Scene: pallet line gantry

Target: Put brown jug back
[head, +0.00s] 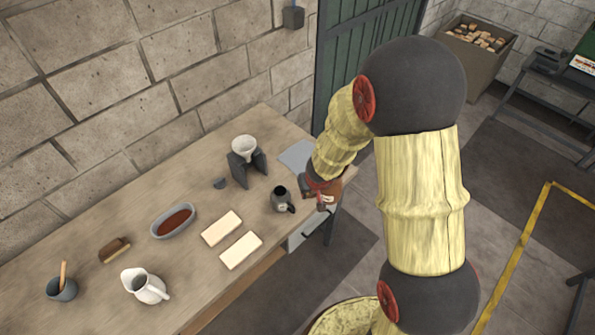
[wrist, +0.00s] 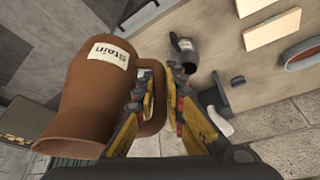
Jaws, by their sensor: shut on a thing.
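The brown jug (wrist: 88,95) has a white label reading "Stain" and fills the left of the wrist view. My gripper (wrist: 162,92) is shut on the jug's handle. In the head view the jug (head: 327,186) shows only in part at the right end of the workbench (head: 110,215), beside my gripper (head: 322,200). My arm hides some of it there. Whether its base touches the bench cannot be told. A flat grey mat (head: 297,155) lies at the bench's far right end, partly behind my arm.
A dark grey jug (head: 281,199) stands close left of my gripper, also in the wrist view (wrist: 183,50). A white funnel-like cup sits on a dark stand (head: 243,168). Two pale blocks (head: 222,229), a dish (head: 174,221), a brush (head: 114,250), a white pitcher (head: 145,286) and a pot (head: 62,288) lie leftward.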

